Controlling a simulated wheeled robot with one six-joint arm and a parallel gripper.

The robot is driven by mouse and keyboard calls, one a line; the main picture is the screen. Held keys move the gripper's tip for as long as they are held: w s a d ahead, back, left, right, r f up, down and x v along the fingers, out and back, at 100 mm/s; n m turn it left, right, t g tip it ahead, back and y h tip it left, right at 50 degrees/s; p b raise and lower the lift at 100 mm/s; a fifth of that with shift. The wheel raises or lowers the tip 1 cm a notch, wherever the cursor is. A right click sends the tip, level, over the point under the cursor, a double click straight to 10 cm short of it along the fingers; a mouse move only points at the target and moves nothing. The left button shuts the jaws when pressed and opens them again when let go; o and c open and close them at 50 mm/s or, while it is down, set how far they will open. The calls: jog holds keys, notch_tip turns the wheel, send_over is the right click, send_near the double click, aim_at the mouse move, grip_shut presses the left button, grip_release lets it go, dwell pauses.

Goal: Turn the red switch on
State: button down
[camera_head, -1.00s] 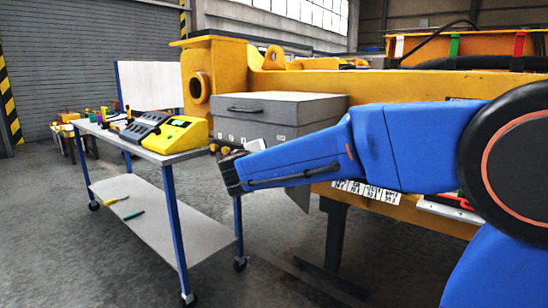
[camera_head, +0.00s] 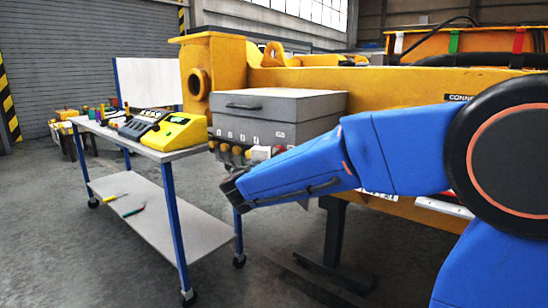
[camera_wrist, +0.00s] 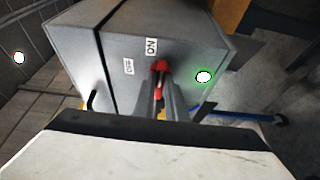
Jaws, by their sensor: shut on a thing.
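In the wrist view, the red switch (camera_wrist: 161,67) is on the face of a grey box (camera_wrist: 190,40). An ON label (camera_wrist: 151,47) is just above the switch and an OFF label (camera_wrist: 128,66) is to its left. The red lever's visible end is close to the ON label. My gripper (camera_wrist: 163,90) is shut on the red switch, its fingers hiding the lower part of the lever. A round lamp (camera_wrist: 203,77) to the right is ringed in green and looks lit. In the head view, the fingertips cannot be made out.
In the head view, a grey cabinet (camera_head: 280,108) with several yellow knobs stands beside yellow machinery (camera_head: 390,88). A trolley (camera_head: 170,158) to its left carries a yellow control box (camera_head: 178,132). Grey floor in front is open.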

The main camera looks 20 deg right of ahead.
jog(key=shift+f, duration=0.1)
jog(key=c, duration=1.8)
grip_release()
jog(key=shift+s, duration=0.1)
jog(key=v, duration=1.7)
jog(key=shift+a, duration=0.15)
